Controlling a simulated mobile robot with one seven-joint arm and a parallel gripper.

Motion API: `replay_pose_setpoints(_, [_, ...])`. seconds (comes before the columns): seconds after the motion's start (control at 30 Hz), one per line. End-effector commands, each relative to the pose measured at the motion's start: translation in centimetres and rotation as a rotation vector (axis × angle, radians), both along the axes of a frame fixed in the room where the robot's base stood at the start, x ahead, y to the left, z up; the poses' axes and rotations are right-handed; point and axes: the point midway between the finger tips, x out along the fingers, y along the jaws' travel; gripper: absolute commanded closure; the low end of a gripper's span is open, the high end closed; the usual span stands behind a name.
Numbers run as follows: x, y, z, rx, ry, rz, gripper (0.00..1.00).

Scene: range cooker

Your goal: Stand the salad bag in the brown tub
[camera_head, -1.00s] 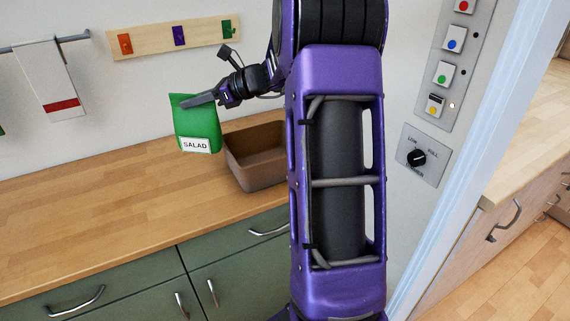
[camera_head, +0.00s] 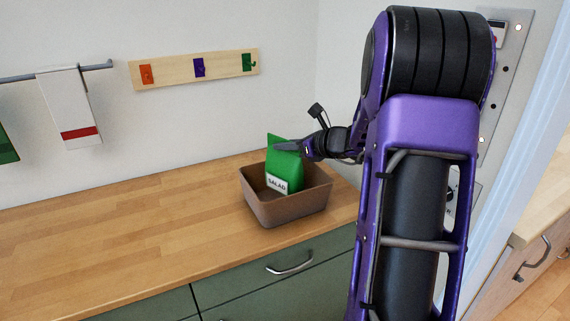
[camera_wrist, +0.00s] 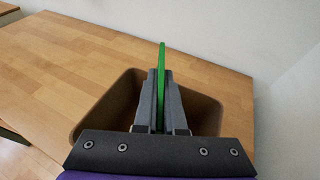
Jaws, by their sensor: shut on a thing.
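The green salad bag (camera_head: 284,168) with a white SALAD label is at the brown tub (camera_head: 290,212), its lower part inside the tub's opening and its top above the rim. It looks nearly upright, slightly tilted. My gripper (camera_head: 287,146) is shut on the bag's upper part. In the wrist view the bag (camera_wrist: 162,72) shows edge-on between the fingers (camera_wrist: 161,80), above the tub (camera_wrist: 101,114). Whether the bag's bottom touches the tub floor is hidden.
The tub stands on the wooden counter (camera_head: 130,235) near the back wall. The counter to its left is clear. A hook rail (camera_head: 175,70) and a hanging towel (camera_head: 68,108) are on the wall. A switch panel (camera_head: 507,60) is at right.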

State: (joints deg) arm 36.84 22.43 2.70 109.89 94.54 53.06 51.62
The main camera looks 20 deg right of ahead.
Motion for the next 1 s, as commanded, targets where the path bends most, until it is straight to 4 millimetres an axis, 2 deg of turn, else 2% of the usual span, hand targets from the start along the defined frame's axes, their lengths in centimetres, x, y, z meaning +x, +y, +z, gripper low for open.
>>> replay_pose_setpoints(0.3, [0.0,0.1,-3.8,0.002,0.002,0.001,1.00])
replay_pose_setpoints(0.67, [0.0,0.0,-4.2,0.000,0.000,0.001,1.00])
replay_pose_setpoints(0.7, [0.0,0.0,-4.1,0.000,0.000,0.001,0.87])
replay_pose_setpoints(0.83, [0.0,0.0,-4.0,0.000,0.001,0.001,0.64])
replay_pose_setpoints(1.0, [0.0,0.0,-4.0,0.000,0.001,0.001,0.63])
